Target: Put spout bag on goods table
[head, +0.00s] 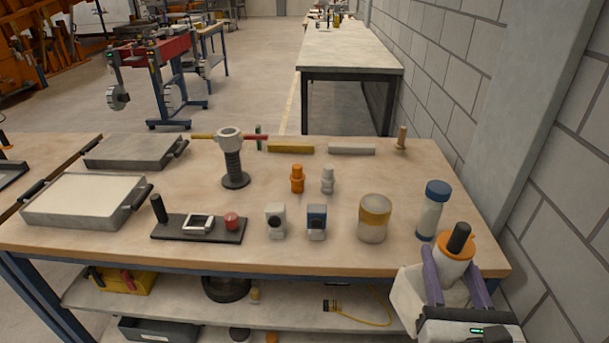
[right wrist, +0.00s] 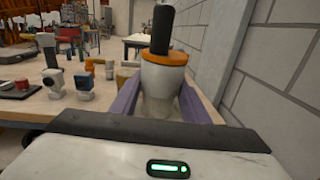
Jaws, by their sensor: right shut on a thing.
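The spout bag (head: 455,262) appears to be the white container with an orange collar and black spout. My right gripper (head: 453,272) is shut on it, with a purple finger on each side. The bag is upright at the right front corner of the wooden table (head: 310,254). In the right wrist view the bag (right wrist: 163,80) stands between the fingers (right wrist: 163,104); its base is hidden there. I cannot tell whether it touches the tabletop. I cannot tell which table is the goods table. My left gripper is not in view.
A blue-capped bottle (head: 432,210) stands just behind the bag, and a tan-banded jar (head: 374,218) stands to its left. Several small tools and two trays (head: 82,200) fill the rest. A block wall (head: 560,140) is close on the right. A long, mostly clear table (head: 350,58) stands farther back.

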